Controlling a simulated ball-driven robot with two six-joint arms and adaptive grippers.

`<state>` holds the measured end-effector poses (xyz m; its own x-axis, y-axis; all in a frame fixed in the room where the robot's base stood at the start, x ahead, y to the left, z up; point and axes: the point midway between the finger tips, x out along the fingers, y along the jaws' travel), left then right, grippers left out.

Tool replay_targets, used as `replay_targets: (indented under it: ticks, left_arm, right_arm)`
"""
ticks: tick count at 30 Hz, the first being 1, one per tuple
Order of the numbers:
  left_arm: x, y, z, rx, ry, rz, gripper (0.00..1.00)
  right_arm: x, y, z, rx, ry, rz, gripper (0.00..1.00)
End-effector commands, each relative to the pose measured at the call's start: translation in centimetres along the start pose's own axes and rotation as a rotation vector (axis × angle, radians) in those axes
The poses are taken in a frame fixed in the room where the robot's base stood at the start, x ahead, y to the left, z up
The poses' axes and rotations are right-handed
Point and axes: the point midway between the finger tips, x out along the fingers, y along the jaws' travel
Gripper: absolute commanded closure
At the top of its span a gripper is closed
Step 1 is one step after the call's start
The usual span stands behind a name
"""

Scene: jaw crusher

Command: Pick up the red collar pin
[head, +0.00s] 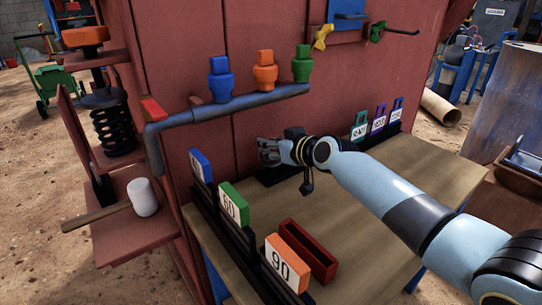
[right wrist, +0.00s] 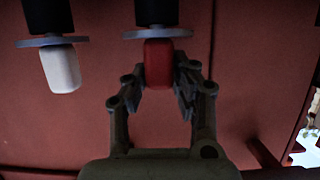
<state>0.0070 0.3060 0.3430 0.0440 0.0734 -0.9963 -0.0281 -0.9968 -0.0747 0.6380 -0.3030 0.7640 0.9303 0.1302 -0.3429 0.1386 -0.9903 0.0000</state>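The red collar pin (right wrist: 158,62) shows in the right wrist view, below a grey flange on a dark cylinder. My right gripper (right wrist: 160,85) has one finger on each side of the pin's lower end. The fingers stand apart, with a narrow gap seen beside the pin; whether a tip touches it is hard to tell. In the head view my right gripper (head: 268,151) is in front of the red wall, above the table's back edge, and the pin cannot be made out there. My left gripper is not in view.
A white pin (right wrist: 61,68) hangs left of the red one. On the wooden table (head: 350,235) stand numbered tags (head: 233,205), a red open box (head: 302,250) and a rack of tags (head: 379,122). A pipe (head: 230,105) with coloured pieces crosses the wall.

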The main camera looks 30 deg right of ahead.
Motion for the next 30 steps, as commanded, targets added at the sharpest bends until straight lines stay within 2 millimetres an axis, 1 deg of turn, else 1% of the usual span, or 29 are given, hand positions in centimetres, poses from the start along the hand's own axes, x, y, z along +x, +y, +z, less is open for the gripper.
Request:
replay_targets:
  ticks: [1, 5, 17, 20, 23, 30]
  left_arm:
    - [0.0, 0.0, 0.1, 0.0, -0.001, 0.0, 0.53]
    - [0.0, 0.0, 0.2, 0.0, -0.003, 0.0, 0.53]
    - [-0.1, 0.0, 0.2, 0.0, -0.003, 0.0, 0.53]
    - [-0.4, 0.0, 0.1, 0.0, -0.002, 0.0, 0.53]
    - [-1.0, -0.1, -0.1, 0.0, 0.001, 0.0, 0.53]
    - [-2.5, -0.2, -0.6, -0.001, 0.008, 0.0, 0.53]
  right_arm:
    - [0.0, 0.0, 0.0, 0.0, 0.0, 0.0, 0.83]
    - [0.0, 0.0, 0.0, 0.0, 0.0, 0.0, 1.0]
    - [-0.1, 0.0, -0.2, -0.001, 0.001, 0.0, 1.0]
    - [-0.3, 0.0, -0.9, 0.0, 0.002, 0.0, 1.0]
    - [-0.7, 0.1, -2.0, -0.002, 0.004, 0.001, 1.0]
    - [-2.0, 0.1, -5.7, -0.003, 0.005, 0.0, 1.0]
